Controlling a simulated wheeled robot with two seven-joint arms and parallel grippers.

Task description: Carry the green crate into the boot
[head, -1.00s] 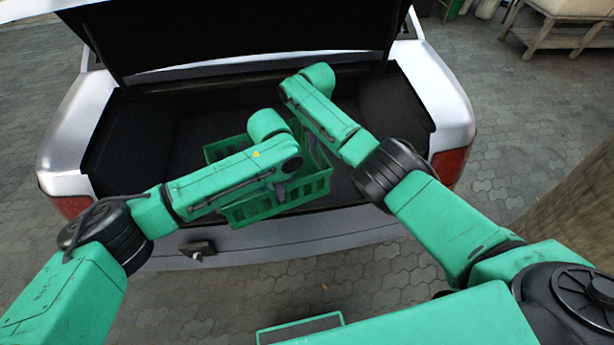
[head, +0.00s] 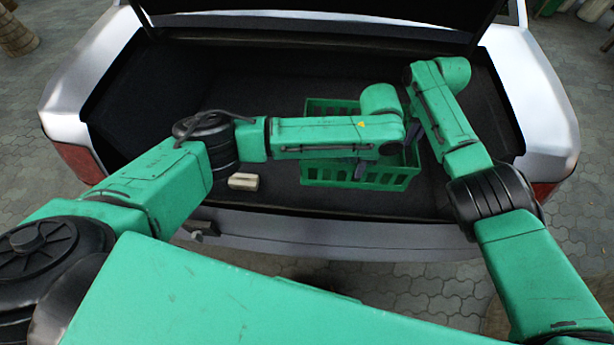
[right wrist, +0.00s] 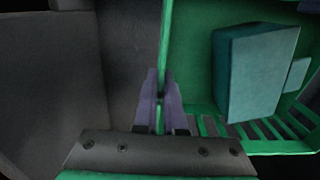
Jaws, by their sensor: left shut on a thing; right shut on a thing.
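The green crate (head: 316,176) is inside the car boot (head: 270,100), right of its middle and behind the rear sill in the head view. I cannot tell whether it touches the boot floor. My left gripper (head: 361,168), partly hidden by its own arm, is shut on the crate at its near side. My right gripper (head: 412,134) is shut on the crate's right side. In the right wrist view, its purple fingers (right wrist: 160,97) pinch the thin green crate wall (right wrist: 165,40). A teal box (right wrist: 258,72) lies inside the crate.
The raised boot lid (head: 330,15) overhangs at the top. The rear sill (head: 330,228) runs in front. Dark boot floor is free at the left.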

